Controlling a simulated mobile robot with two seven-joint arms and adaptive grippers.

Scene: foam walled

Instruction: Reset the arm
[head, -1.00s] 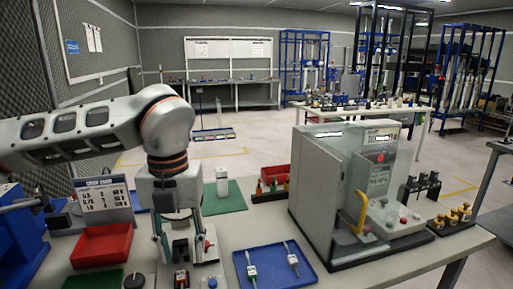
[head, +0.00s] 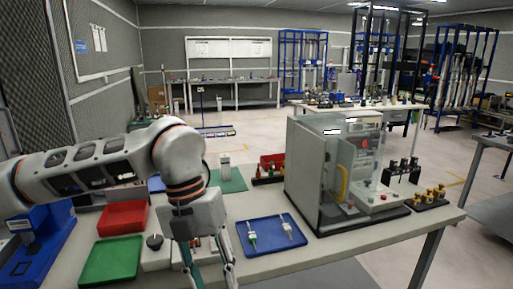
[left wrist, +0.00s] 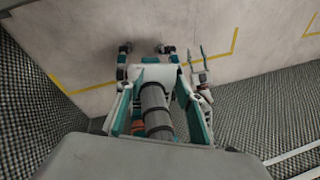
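My left arm comes in from the left in the head view. Its gripper (head: 208,268) points down over the near part of the bench, left of the blue tray. Its two fingers are apart with nothing seen between them, and the tips run to the bottom edge of the picture. In the left wrist view the gripper's teal and grey linkage (left wrist: 155,90) shows against pale floor and foam wall. My right gripper is not in view.
The bench (head: 290,265) holds a red tray (head: 122,216), a green tray (head: 110,260), a blue tray (head: 270,236) with two tools, a green mat (head: 228,181) and a clear-fronted enclosure (head: 315,170). Foam walls (head: 30,100) stand at the left. Open floor lies behind the bench.

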